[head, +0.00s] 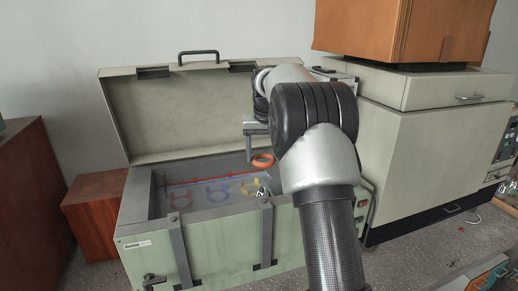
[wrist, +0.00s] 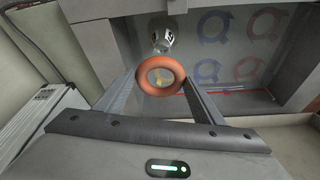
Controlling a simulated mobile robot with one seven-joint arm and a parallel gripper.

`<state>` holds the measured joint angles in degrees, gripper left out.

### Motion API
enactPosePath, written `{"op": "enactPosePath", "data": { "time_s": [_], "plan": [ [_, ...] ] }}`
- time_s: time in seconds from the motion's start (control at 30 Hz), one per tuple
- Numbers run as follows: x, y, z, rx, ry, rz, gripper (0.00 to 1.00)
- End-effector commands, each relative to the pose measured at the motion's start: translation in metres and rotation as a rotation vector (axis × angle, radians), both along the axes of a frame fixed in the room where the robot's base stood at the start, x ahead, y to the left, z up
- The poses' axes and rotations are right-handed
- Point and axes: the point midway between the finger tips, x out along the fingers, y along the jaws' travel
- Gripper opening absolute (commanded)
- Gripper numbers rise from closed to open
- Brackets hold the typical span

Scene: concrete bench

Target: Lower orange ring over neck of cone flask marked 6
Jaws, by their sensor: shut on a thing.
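The orange ring (wrist: 160,91) is between the fingertips of my gripper (wrist: 160,76) in the wrist view, and the jaws are shut on it. In the head view the ring (head: 262,165) hangs above the open chest's well, below my gripper. A small clear cone flask (head: 261,191) stands on the well floor, lower in the picture than the ring and apart from it. In the wrist view the flask (wrist: 161,42), with black-and-white marking, shows just beyond the ring. Its number is too small to read, and the ring hides part of it.
The green chest (head: 205,240) has its lid (head: 185,115) open behind the well. Red, blue and yellow ring-shaped marks (head: 217,193) and a red line lie on the well floor. Grey walls and straps edge the well. A cabinet (head: 425,140) stands at the right.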

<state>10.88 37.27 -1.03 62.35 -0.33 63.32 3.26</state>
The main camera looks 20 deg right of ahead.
Motion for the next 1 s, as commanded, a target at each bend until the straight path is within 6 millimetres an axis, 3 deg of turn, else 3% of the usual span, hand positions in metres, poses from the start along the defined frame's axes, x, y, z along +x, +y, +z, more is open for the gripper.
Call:
{"op": "enactPosePath", "data": {
  "time_s": [0.27, 0.7, 1.0],
  "plan": [
    [0.000, 0.000, -0.013, -0.001, -0.002, 0.000, 0.35],
    [0.000, 0.000, -0.056, 0.000, -0.003, 0.000, 0.35],
    [0.000, 0.000, -0.060, 0.000, -0.004, 0.000, 0.35]
  ]
}}
